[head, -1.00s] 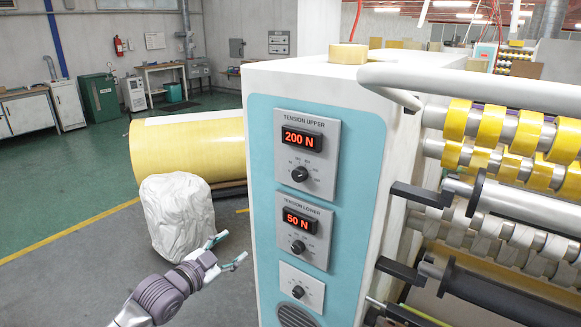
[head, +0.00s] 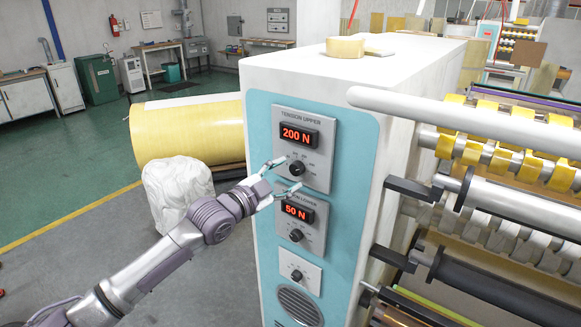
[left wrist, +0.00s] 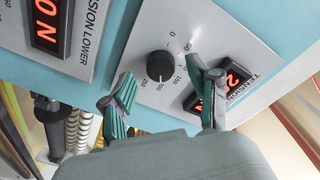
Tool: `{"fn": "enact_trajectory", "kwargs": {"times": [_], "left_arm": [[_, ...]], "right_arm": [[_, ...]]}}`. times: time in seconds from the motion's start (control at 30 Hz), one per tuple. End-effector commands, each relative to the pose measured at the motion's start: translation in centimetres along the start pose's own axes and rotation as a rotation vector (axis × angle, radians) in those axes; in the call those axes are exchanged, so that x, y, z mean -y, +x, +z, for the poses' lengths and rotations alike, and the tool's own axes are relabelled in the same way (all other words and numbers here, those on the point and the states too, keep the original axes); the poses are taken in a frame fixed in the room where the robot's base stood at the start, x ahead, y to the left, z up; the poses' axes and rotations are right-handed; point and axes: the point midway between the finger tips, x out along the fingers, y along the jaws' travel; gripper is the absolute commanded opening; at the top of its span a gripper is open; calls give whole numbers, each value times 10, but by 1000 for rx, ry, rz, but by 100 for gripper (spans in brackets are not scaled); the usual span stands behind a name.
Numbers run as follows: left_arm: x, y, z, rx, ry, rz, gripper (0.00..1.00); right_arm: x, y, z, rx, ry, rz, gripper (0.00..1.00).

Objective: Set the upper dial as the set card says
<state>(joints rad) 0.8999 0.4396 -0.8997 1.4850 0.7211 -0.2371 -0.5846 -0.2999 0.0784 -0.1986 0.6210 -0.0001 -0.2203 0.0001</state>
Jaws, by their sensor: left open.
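The upper dial is a black knob (head: 297,167) on the grey TENSION UPPER plate (head: 318,178), under a red display (head: 295,136) reading 200 N. The knob also shows in the left wrist view (left wrist: 160,65), with scale numbers around it. My left gripper (head: 290,172) is open, with its two fingers near the upper knob, one above and one below in the head view. In the left wrist view my open left gripper (left wrist: 157,85) has the knob between its fingers; whether they touch it I cannot tell. I make out no readable set card. My right gripper is not in view.
Below is the TENSION LOWER plate with its own knob (head: 296,235) and a display (head: 297,211) reading 50 N. A smaller dial (head: 297,275) sits under it. Rollers with yellow tape (head: 490,140) stand to the right. A tape roll (head: 345,47) lies on the cabinet (head: 270,75).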

Motion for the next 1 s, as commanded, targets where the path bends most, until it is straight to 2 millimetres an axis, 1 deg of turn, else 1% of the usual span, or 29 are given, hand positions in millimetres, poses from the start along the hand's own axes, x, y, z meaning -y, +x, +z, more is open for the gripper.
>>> {"fn": "enact_trajectory", "kwargs": {"times": [0.03,0.2,0.53,0.77,0.8,0.9,1.0], "left_arm": [[1,7,-1,0,-1,0,61],[0,20,0,1,0,0,61],[0,22,1,1,0,0,61],[0,22,1,1,0,0,22],[0,22,1,1,0,0,16],[0,22,1,1,0,0,0],[0,22,1,1,-2,-1,0]], "right_arm": [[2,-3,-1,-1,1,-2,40],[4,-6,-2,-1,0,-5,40],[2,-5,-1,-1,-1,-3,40],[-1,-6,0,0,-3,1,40],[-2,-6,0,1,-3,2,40],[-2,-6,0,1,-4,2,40],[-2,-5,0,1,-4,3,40]]}}
